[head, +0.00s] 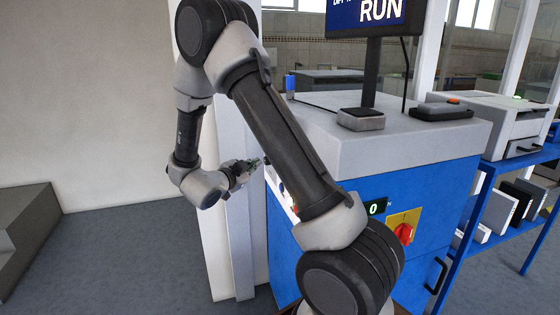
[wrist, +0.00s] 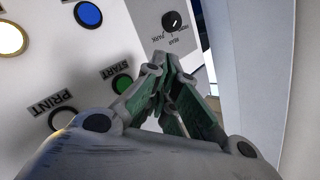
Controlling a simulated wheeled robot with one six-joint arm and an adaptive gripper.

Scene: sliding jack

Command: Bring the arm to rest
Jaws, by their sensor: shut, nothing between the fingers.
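My arm stands folded in front of the blue machine cabinet in the head view. My gripper (head: 254,164) is small there, close to the left side of the cabinet's front. In the wrist view my gripper (wrist: 168,62) is shut and empty, with its fingertips together. Behind the fingers is a pale panel (wrist: 60,68) with a green START button (wrist: 122,83), a blue button (wrist: 88,14), a lit pale button (wrist: 10,38), a PRINT button (wrist: 62,117) and a black rotary knob (wrist: 175,22). I cannot tell whether the fingertips touch the panel.
A white post (head: 225,235) stands close behind my gripper. A blue shelf with a printer (head: 500,120) is at right.

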